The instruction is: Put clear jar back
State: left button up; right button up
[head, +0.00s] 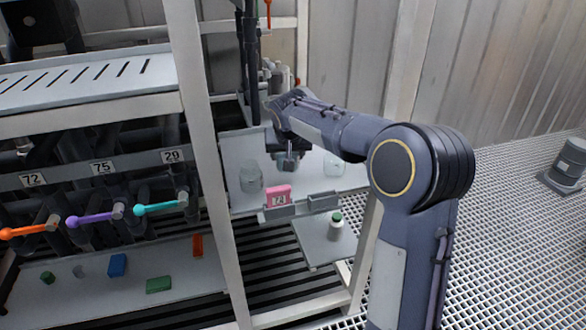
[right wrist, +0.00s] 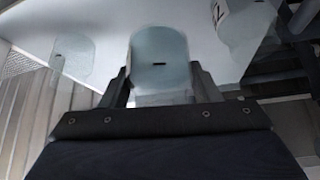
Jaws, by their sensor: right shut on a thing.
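My right gripper (head: 288,160) is at the shelf bay, over the light shelf board (head: 235,150). In the right wrist view its two fingers (right wrist: 160,85) are shut on the sides of a clear jar (right wrist: 160,55) with a small dark mark. That jar is largely hidden by the gripper in the head view. Another clear jar (head: 251,179) stands on the board to the left of the gripper, and a further clear one (head: 333,167) stands to the right. I cannot tell whether the held jar touches the board. My left gripper is not in view.
A pink numbered block (head: 278,195) sits at the board's front edge. A white bottle with a green cap (head: 335,228) stands on a lower plate. A white upright post (head: 210,150) and orange, purple and teal handles (head: 95,218) are to the left.

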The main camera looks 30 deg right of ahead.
jog(key=d+f, duration=0.1)
jog(key=w+d+f, duration=0.1)
jog(key=shift+f, duration=0.3)
jog(key=shift+d+f+b, duration=0.15)
jog(key=shift+f+b, duration=0.25)
jog(key=shift+f, duration=1.3)
jog(key=shift+f, duration=0.15)
jog(key=o, duration=1.2)
jog(key=shift+c, duration=0.2)
